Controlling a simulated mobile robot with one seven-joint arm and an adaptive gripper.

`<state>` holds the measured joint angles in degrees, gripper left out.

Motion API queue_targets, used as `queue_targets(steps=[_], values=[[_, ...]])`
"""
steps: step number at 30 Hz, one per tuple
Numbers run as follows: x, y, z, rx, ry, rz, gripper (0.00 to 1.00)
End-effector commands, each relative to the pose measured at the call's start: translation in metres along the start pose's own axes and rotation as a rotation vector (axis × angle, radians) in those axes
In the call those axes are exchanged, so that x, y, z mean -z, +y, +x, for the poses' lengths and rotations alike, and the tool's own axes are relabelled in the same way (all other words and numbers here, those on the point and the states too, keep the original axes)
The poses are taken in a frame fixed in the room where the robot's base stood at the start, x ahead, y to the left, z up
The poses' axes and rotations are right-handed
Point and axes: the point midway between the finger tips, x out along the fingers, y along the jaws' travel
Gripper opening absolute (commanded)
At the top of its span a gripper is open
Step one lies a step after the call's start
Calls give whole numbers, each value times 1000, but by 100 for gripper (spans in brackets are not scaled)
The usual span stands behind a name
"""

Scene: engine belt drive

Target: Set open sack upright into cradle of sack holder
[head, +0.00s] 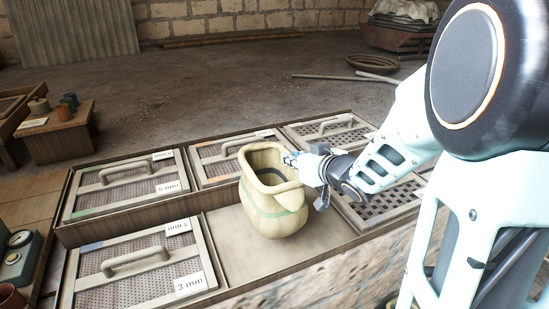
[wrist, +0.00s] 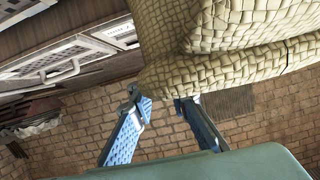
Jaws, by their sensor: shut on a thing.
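The open sack (head: 268,198) is pale tan with a green band, and its mouth faces up. It is roughly upright, over the empty compartment of the rack in the head view; I cannot tell whether its bottom touches the board. My gripper (head: 295,164) is shut on the sack's right rim.
Framed sieves with handles surround the sack, including a 5 mm one (head: 128,186) and a 3 mm one (head: 142,270). A small wooden stand (head: 58,132) with jars is at the left. A green device with a dial (head: 18,258) sits at the lower left. Open floor lies behind.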

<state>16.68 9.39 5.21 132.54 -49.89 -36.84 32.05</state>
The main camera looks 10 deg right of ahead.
Motion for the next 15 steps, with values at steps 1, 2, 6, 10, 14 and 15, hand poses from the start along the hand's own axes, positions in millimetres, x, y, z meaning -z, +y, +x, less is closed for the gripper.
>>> queue_targets(steps=[1, 2, 6, 10, 14, 15], values=[[-8, -1, 11, 2, 1, 1, 0], [-10, -1, 15, 2, 1, 1, 0], [-13, -2, 26, 0, 3, 0, 0], [-16, -2, 32, 0, 3, -2, 0], [-33, -3, 44, 1, -1, 0, 0], [-39, -3, 46, 1, 0, 2, 0]])
